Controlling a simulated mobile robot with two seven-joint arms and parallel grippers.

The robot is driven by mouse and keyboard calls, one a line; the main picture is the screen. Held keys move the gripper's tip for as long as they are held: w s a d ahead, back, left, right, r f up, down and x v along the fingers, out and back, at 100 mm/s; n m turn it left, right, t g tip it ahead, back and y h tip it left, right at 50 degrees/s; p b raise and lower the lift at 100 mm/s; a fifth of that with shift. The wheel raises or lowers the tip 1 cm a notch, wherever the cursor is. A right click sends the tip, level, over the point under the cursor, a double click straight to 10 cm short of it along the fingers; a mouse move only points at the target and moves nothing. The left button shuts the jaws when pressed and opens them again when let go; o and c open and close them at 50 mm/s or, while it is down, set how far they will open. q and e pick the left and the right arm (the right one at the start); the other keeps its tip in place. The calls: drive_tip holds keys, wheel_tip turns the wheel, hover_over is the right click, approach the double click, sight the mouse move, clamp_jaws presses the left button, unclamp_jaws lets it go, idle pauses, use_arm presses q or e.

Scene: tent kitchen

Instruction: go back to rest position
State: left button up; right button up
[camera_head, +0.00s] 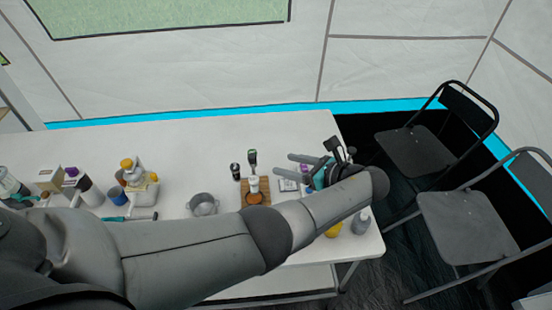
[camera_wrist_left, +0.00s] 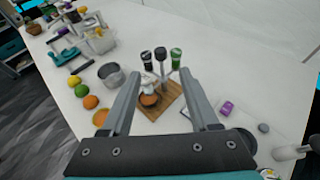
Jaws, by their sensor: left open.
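My left arm reaches across the head view from the lower left, over the white table (camera_head: 85,145). My left gripper (camera_head: 284,163) is above the table's right part, its two fingers apart and pointing left, with nothing between them. In the left wrist view the open fingers (camera_wrist_left: 159,75) frame a wooden board (camera_wrist_left: 171,98) seen beyond and below them. A small white item (camera_wrist_left: 150,84) stands on the board. The board also shows in the head view (camera_head: 266,186), left of the gripper. My right gripper is not in view.
Dark and green-topped shakers (camera_wrist_left: 176,58) stand behind the board. A metal pot (camera_head: 202,204) stands left of it, with several fruits (camera_wrist_left: 89,102) nearby. The table's back strip is clear.

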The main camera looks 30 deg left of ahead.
use_arm(q)
drive_tip(key=shift+s+d+r, duration=0.1)
drive_tip(key=shift+d+r, duration=0.05)
drive_tip(key=shift+d, duration=0.25)
